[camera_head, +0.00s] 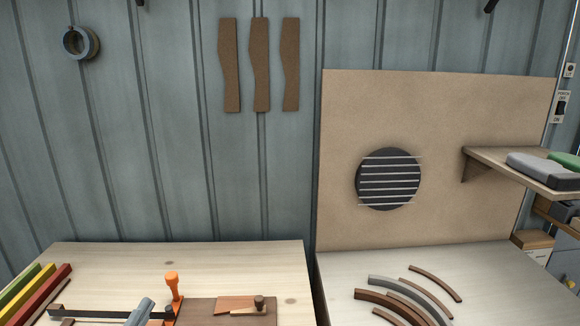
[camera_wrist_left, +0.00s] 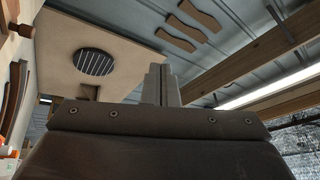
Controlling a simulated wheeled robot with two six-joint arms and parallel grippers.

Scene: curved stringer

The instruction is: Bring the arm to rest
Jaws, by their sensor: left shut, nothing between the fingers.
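My left gripper (camera_head: 147,302) just shows at the bottom edge of the head view, as pale grey fingertips over the left bench. In the left wrist view its two fingers (camera_wrist_left: 162,84) are together, with nothing between them. Beside it in the head view are an orange-handled clamp (camera_head: 172,287) and its black bar (camera_head: 105,313). My right gripper is in neither view.
Curved strips (camera_head: 405,297), brown and grey, lie on the right bench (camera_head: 490,275). A wooden plane-like block (camera_head: 238,305) lies on the left bench (camera_head: 110,265). Coloured bars (camera_head: 40,295) lie at its left end. A shelf (camera_head: 500,165) juts out at right.

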